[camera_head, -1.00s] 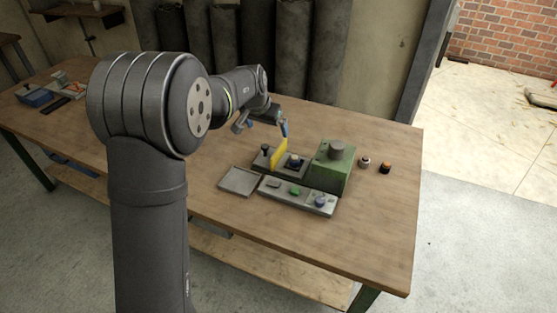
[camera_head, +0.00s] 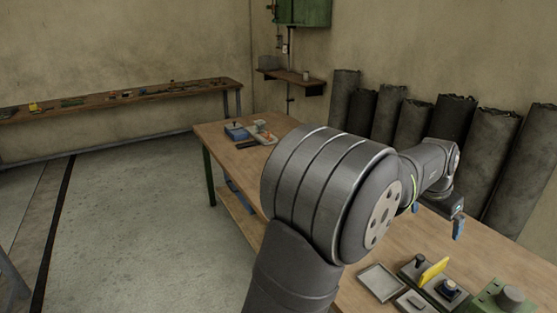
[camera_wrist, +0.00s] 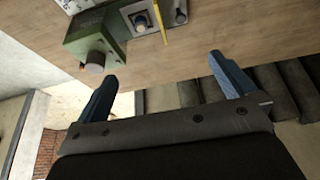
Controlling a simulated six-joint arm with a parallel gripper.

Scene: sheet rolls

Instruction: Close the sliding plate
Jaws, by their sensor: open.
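A yellow plate (camera_head: 433,271) stands upright in a small grey fixture on the workbench, between a black knob (camera_head: 420,260) and a blue-topped knob (camera_head: 449,287). Which part is the sliding plate I cannot tell for certain. In the wrist view the yellow plate (camera_wrist: 160,25) shows edge-on near the top. My gripper (camera_wrist: 162,68) is open and empty, with its blue fingers apart. It is above and behind the fixture, clear of the yellow plate. In the head view my gripper (camera_head: 437,217) is partly hidden by its own wrist.
A green block (camera_head: 495,300) with a grey cylinder stands right of the fixture, cut off by the frame. A shallow grey tray (camera_head: 381,282) lies left of it. Tall dark rolls (camera_head: 412,122) stand behind the bench.

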